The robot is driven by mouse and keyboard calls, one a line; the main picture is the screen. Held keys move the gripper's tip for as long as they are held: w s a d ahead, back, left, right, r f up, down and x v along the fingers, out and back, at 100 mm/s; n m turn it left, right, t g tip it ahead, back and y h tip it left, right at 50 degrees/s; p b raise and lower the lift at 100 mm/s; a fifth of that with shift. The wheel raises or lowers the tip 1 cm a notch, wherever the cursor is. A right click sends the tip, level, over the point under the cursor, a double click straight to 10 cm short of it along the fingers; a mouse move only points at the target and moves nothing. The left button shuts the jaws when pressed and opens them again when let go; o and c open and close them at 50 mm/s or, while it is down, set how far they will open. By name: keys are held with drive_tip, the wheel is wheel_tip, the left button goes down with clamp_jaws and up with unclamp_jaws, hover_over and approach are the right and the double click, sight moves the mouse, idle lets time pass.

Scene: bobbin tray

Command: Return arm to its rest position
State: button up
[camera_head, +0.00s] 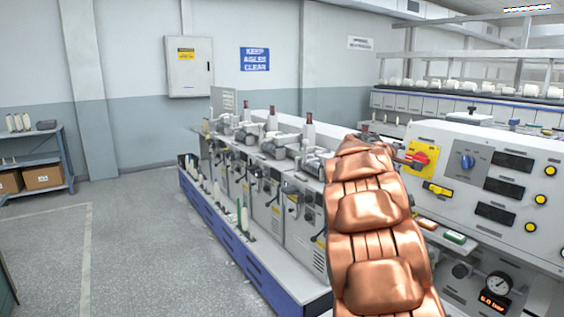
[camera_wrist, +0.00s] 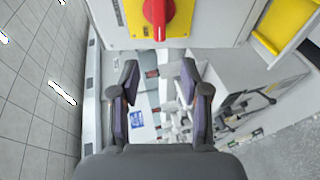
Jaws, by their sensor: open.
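My arm, copper-coloured and padded, rises from the bottom of the head view in front of the machine's control panel (camera_head: 481,168). My gripper (camera_wrist: 159,78) shows in the wrist view with its two dark fingers spread apart and nothing between them. In the head view only a small dark part at the arm's far end shows, and the fingers cannot be made out. A red rotary switch (camera_head: 419,159) on a yellow plate is just right of the arm's end. The switch (camera_wrist: 158,16) is beyond the fingertips in the wrist view, apart from them.
A winding machine (camera_head: 264,199) with several spindles and a blue base stands left of my arm. A pressure gauge (camera_head: 498,284) is at lower right. Open grey floor (camera_head: 135,230) lies to the left, with a shelf of cartons (camera_head: 43,177) at the far left. Racks of bobbins stand behind.

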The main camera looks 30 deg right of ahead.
drive_tip(key=s+a+f+m+g+y, duration=0.1)
drive_tip(key=s+a+f+y, duration=0.35)
drive_tip(key=a, duration=0.65)
drive_tip(key=s+a+f+m+g+y, duration=0.1)
drive_tip(key=s+a+f+m+y, duration=0.1)
drive_tip(key=s+a+f, duration=0.75)
drive_tip(key=s+a+f+m+g+y, duration=0.1)
drive_tip(key=a+f+y, duration=0.25)
drive_tip(key=a, duration=1.05)
drive_tip(key=s+a+f+g+y, duration=0.1)
drive_tip(key=s+a+f, duration=0.3)
drive_tip(key=s+a, duration=0.5)
drive_tip(key=s+a+f+n+g+y, duration=0.1)
drive_tip(key=s+a+f+g+y, duration=0.1)
drive_tip(key=s+a, duration=0.7)
drive_tip(key=a+f+y, duration=0.1)
drive_tip(key=a+f, duration=0.1)
drive_tip(key=a, duration=0.1)
drive_tip(key=shift+s+a+f+y, duration=0.25)
drive_tip(key=shift+s+f+y, duration=0.05)
drive_tip(key=shift+s+f, duration=0.1)
drive_tip(key=shift+c, duration=0.4)
drive_tip(key=shift+d, duration=0.2)
